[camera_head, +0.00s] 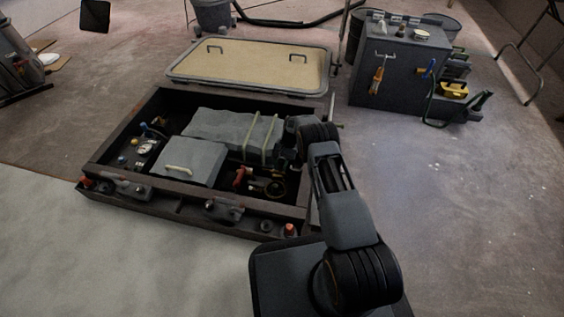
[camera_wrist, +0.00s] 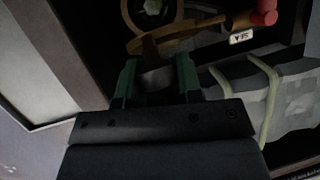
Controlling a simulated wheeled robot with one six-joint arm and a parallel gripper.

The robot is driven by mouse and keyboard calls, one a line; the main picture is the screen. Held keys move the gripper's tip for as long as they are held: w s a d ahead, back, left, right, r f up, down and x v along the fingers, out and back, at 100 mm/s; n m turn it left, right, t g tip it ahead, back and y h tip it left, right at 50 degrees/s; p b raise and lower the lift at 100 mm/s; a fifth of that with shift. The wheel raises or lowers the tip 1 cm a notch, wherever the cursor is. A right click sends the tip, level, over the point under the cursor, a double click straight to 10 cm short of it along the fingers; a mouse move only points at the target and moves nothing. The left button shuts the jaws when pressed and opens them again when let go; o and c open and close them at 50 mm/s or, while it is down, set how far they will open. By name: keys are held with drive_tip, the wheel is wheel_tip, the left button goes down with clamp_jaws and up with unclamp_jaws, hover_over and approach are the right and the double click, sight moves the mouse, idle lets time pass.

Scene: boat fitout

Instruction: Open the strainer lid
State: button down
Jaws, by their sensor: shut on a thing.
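The bronze strainer (camera_wrist: 133,44) shows at the top of the wrist view, with a round pale centre in its ring. In the head view the strainer (camera_head: 276,188) sits in the right part of the open bilge box. My gripper (camera_wrist: 156,72) has its two green fingers on either side of a small grey-brown part beside the ring, which I take for the strainer lid's edge or tab. The jaws are closed on it. The contact is dark and partly hidden. In the head view my gripper is largely hidden by my arm.
A red-handled valve (camera_wrist: 264,17) and a small "SEA" label (camera_wrist: 241,37) are close by. A grey strapped block (camera_head: 235,130) and a grey lidded box (camera_head: 188,160) crowd the bilge box (camera_head: 92,183). A tan hatch panel (camera_head: 250,65) lies behind.

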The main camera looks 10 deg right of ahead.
drive_tip(key=shift+w+a, duration=0.1)
drive_tip(key=shift+a, duration=0.15)
drive_tip(key=c, duration=1.1)
unclamp_jaws()
drive_tip(key=shift+a, duration=0.1)
drive_tip(key=shift+d, duration=0.25)
drive_tip(key=p+v, duration=0.4)
drive_tip(key=v, duration=0.9)
drive_tip(key=shift+d+r, duration=0.15)
drive_tip(key=shift+r, duration=0.2)
